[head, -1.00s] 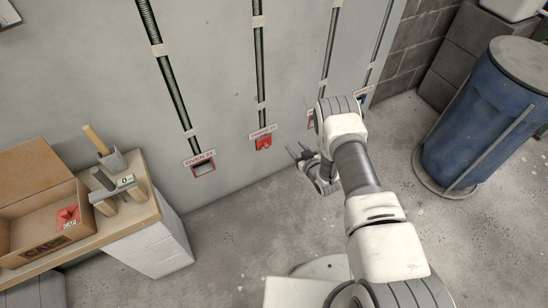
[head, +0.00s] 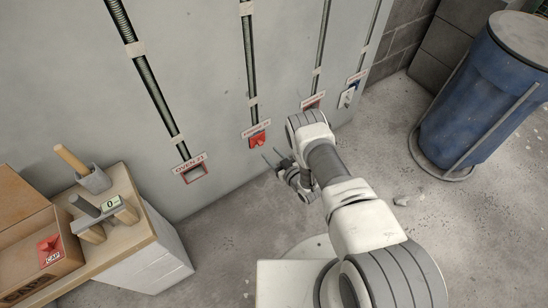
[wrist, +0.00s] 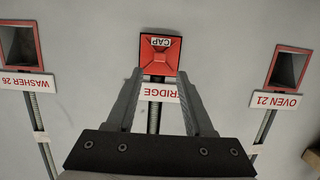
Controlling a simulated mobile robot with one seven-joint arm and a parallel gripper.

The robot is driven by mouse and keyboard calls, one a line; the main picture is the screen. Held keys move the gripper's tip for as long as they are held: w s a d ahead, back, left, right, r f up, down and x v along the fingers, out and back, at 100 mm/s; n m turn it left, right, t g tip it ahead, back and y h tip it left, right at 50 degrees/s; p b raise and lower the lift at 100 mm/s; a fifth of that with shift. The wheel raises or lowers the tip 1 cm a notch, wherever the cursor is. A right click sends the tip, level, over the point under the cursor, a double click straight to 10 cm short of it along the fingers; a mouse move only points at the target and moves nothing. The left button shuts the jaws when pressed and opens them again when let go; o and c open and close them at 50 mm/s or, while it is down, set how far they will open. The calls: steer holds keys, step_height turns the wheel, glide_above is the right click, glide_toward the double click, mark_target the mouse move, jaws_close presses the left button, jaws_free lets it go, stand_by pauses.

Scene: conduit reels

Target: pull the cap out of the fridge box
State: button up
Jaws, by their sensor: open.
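The red cap (head: 259,140) fills the fridge box on the wall, below its label and conduit. In the wrist view the cap (wrist: 160,56) is a square red piece with a raised middle and a CAP tag, straight beyond my fingers. The FRIDGE label (wrist: 160,92) is partly hidden behind a finger. My gripper (head: 271,154) is open and empty, just out from the wall near the cap. In the wrist view my gripper (wrist: 160,72) has its two fingers apart, roughly either side of the cap's line; a gap to the cap seems to remain.
Open red-framed boxes flank the fridge box: OVEN 21 (wrist: 289,68) and WASHER 26 (wrist: 19,46). A bench (head: 150,240) at left bears a carton (head: 20,270) with another red cap (head: 50,248). A blue barrel (head: 478,95) stands right. The floor between is mostly clear.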

mark_target(261, 144)
steer(key=b+x, duration=0.2)
steer(key=x, duration=0.3)
steer(key=shift+x, duration=1.1)
jaws_close()
steer(key=shift+s+d+p, duration=0.4)
steer(key=shift+s+d, duration=0.25)
steer(key=shift+s, duration=0.25)
stand_by(0.5)
steer(key=shift+s+d+p, duration=0.5)
steer(key=shift+s+d, duration=0.15)
steer(key=shift+s, duration=0.35)
steer(key=shift+s+d+p, duration=0.45)
steer(key=shift+s+d, duration=0.2)
steer(key=shift+s, duration=0.35)
steer(key=shift+r, duration=0.1)
